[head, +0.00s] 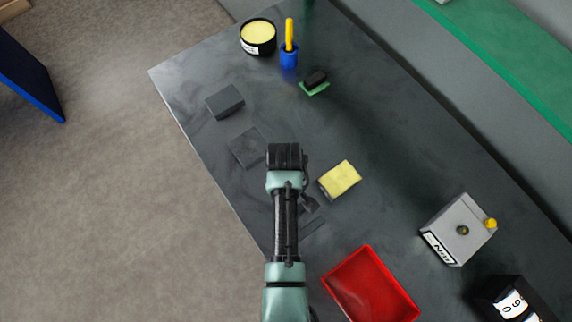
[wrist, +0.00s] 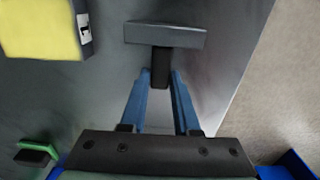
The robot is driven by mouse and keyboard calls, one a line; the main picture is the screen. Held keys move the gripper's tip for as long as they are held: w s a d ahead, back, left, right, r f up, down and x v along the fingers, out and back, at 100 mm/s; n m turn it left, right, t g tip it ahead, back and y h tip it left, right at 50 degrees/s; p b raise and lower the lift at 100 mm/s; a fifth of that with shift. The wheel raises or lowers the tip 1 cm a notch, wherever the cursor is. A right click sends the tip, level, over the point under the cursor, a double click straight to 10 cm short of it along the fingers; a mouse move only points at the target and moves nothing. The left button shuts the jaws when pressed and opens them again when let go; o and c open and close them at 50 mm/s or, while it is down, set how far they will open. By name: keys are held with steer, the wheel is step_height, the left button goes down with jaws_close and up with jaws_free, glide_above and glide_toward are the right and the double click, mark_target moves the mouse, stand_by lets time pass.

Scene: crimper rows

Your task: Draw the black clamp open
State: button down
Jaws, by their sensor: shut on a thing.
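A dark T-shaped piece, which I take to be the black clamp, shows in the wrist view as a flat grey-black bar (wrist: 165,35) with a short black stem (wrist: 160,68) reaching toward me. My gripper (wrist: 161,82) has its two blue fingers closed on that stem, near the tips. The bar lies just beyond the fingertips. In the head view my arm covers most of the gripper, and a dark flat piece (head: 313,222) shows beside the arm, low on the table. I cannot tell from these frames how far the clamp is open.
A yellow sponge-like block (head: 340,179) is close on the right. A red tray (head: 369,286) stands at the front. Two dark blocks (head: 225,101) (head: 248,147) lie farther back near the left table edge. A grey box (head: 459,230) with a yellow knob stands at the right.

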steer(key=w+a+b, duration=0.1)
steer(key=w+a, duration=0.1)
steer(key=w+a+b, duration=0.1)
steer(key=w+a, duration=0.1)
steer(key=w, duration=0.1)
steer(key=shift+w+a+r, duration=0.1)
steer(key=shift+w, duration=0.15)
steer(key=c, duration=0.6)
jaws_free()
steer(key=shift+c, duration=0.2)
steer(key=shift+s, duration=0.1)
step_height(320, 180, up, 13)
steer(key=shift+b, duration=0.4)
